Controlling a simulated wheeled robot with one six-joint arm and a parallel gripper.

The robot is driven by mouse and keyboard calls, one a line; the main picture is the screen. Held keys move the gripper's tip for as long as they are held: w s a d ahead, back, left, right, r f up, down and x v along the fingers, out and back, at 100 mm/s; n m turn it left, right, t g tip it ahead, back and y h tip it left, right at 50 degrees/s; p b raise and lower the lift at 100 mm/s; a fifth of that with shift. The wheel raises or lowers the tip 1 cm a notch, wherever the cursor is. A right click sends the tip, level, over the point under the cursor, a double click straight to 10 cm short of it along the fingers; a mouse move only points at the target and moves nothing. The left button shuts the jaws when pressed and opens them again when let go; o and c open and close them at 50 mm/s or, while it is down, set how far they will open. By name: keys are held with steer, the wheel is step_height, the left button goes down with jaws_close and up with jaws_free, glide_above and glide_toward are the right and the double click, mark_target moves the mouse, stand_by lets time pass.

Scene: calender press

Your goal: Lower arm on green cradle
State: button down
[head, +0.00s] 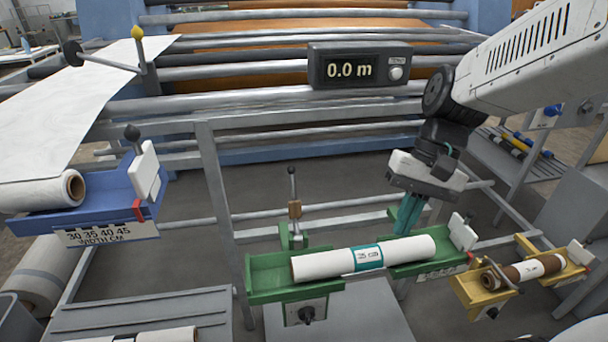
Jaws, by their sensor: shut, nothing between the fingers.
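The green cradle (262,272) stands in the lower middle of the head view. A white roll (320,264) with a teal label reading "25 cm" or similar lies across it. The cradle's arm (294,205) stands upright behind the roll's left part, with a dark knob on top and a brown block lower down. My gripper (406,226) points down with teal fingers shut and empty. It is right of the upright arm, at the back of the roll's right end. The roll may hide the fingertips, so I cannot tell whether they touch anything.
A blue cradle (75,222) with a white roll is at the left. A yellow cradle (478,293) with a brown-and-white roll is at the lower right. A display (358,66) reads 0.0 m. Metal rails run behind; open space lies between the upright arm and my gripper.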

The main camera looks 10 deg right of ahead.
steer(key=w+a+f+m+t+y, duration=0.1)
steer(key=w+f+m+t+y, duration=0.2)
steer(key=w, duration=0.5)
steer(key=w+a+f+m+y, duration=0.1)
steer(key=w+m+y, duration=0.25)
steer(key=w, duration=0.55)
steer(key=w+a+f+m+t+y, duration=0.1)
steer(key=w+f+m+t+y, duration=0.2)
steer(key=w, duration=0.5)
steer(key=a+r+m, duration=0.1)
steer(key=a, duration=0.9)
steer(key=shift+w+g, duration=0.25)
steer(key=shift+g, duration=0.05)
steer(key=shift+d+m, duration=0.15)
steer(key=shift+m, duration=0.1)
